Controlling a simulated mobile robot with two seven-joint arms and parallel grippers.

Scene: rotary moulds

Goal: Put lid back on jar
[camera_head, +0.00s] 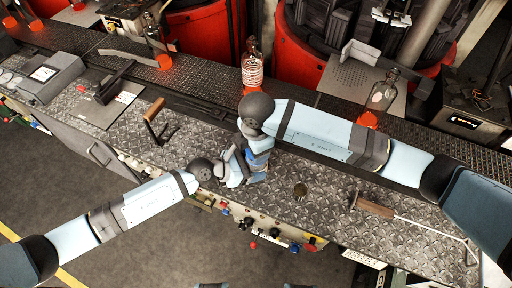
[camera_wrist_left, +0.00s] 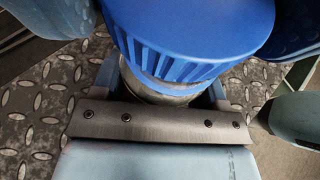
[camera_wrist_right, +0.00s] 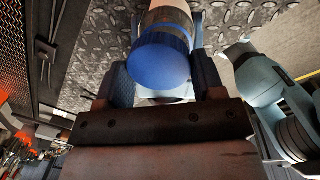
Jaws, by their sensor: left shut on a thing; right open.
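The blue ribbed lid (camera_head: 260,145) is at the top of the jar, between my two grippers. It also shows large in the left wrist view (camera_wrist_left: 205,28) and in the right wrist view (camera_wrist_right: 160,62). The jar (camera_wrist_left: 152,88) shows just below the lid; in the right wrist view (camera_wrist_right: 168,18) it meets the lid. I cannot tell whether the lid is fully seated. My left gripper (camera_head: 242,170) is shut on the jar, low over the bench. My right gripper (camera_wrist_right: 165,68) is open, its fingers on either side of the lid. In the head view my right arm partly hides it.
A wooden-handled hook tool (camera_head: 375,207) lies further right; another wooden-handled tool (camera_head: 154,112) is at left. Glass bottles (camera_head: 252,70) stand on red-hot bases behind.

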